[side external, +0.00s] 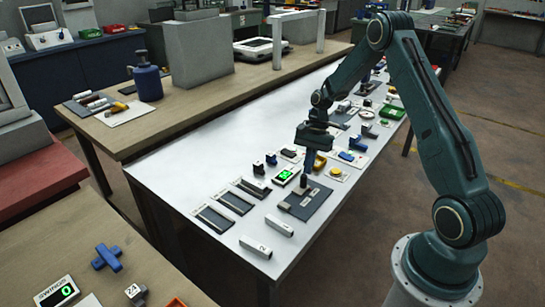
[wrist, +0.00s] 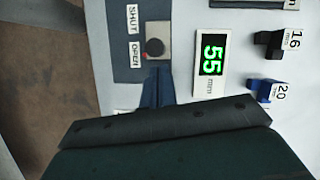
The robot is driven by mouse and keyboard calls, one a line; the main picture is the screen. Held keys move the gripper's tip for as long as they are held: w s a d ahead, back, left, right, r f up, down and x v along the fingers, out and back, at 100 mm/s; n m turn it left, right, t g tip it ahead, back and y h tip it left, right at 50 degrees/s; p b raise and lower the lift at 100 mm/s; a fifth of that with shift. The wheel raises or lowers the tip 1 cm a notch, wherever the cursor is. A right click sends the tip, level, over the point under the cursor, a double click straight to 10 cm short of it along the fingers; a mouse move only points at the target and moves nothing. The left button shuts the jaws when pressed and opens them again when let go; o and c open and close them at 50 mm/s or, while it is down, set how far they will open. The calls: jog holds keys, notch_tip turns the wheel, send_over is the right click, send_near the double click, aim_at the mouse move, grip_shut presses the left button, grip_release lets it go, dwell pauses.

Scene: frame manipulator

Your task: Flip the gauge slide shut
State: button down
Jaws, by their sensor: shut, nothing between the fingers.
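The gauge slide appears in the wrist view as a small dark round knob (wrist: 154,47) on a light plate, between a SHUT label (wrist: 132,18) and an OPEN label (wrist: 136,55). In the side external view the grey gauge block (side external: 300,203) sits on a dark mat (side external: 317,207). My gripper (side external: 304,183) points down over this block, shut and empty. Its narrow fingers (wrist: 155,72) show beside the knob, on the OPEN side; whether they touch it is unclear. A green display (wrist: 210,61) beside it reads 55 mm and also shows in the side external view (side external: 285,176).
Black and blue blocks labelled 16 (wrist: 268,43) and 20 (wrist: 263,88) stand beyond the display. Two pale bars (side external: 256,247) lie near the front edge of the white table (side external: 175,150). Several small parts lie farther back. The table's left side is clear.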

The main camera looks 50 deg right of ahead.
aim_at(298, 188)
jog(key=shift+a, duration=0.3)
jog(key=shift+a, duration=2.9)
jog(key=shift+d, duration=0.5)
jog(key=d, duration=0.3)
jog(key=shift+w+d, duration=0.1)
jog(key=shift+w, duration=0.25)
jog(key=v, duration=1)
jog(key=shift+r, duration=0.2)
